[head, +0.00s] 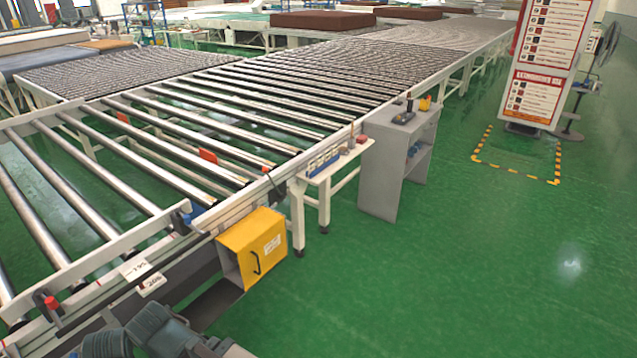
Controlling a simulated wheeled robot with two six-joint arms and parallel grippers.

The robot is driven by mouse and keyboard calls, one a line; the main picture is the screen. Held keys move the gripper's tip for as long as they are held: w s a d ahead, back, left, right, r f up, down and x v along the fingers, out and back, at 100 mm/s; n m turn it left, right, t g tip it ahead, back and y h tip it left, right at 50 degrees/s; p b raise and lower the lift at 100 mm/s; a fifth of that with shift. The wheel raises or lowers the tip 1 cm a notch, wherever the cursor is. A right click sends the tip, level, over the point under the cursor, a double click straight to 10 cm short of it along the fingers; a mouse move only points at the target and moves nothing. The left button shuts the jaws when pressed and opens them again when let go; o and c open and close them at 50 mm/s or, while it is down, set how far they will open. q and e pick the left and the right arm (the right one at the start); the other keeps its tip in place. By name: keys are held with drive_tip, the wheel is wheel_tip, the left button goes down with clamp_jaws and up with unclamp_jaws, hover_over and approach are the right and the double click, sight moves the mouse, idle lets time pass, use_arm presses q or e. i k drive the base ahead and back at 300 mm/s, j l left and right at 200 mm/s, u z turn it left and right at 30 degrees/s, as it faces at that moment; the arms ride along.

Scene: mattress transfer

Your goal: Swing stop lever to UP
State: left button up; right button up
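A short black lever with a red knob (50,303) stands on the near side rail of the roller conveyor, at the lower left of the head view. It looks like the stop lever, but its exact position is hard to tell. A pale crossbar (125,241) runs over the rollers just behind it. Dark grey links of my arm show at the bottom edge, to the right of the knob and apart from it. No fingertips of my left or right gripper are visible.
The conveyor's side rail (225,213) runs away to the upper right. A yellow box (262,250) juts out beside it. Beyond stand a small white bench (325,175) and a grey cabinet (380,175). The green floor (430,280) at right is clear.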

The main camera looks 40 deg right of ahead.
sight(281, 196)
drive_tip(key=z, duration=1.1)
drive_tip(key=i+l+z, duration=0.1)
drive_tip(key=i+z, duration=0.15)
drive_tip(key=i, duration=0.35)
drive_tip(key=i+z, duration=0.25)
drive_tip(key=i, duration=0.35)
drive_tip(key=i+j+z, duration=0.2)
drive_tip(key=i, duration=0.4)
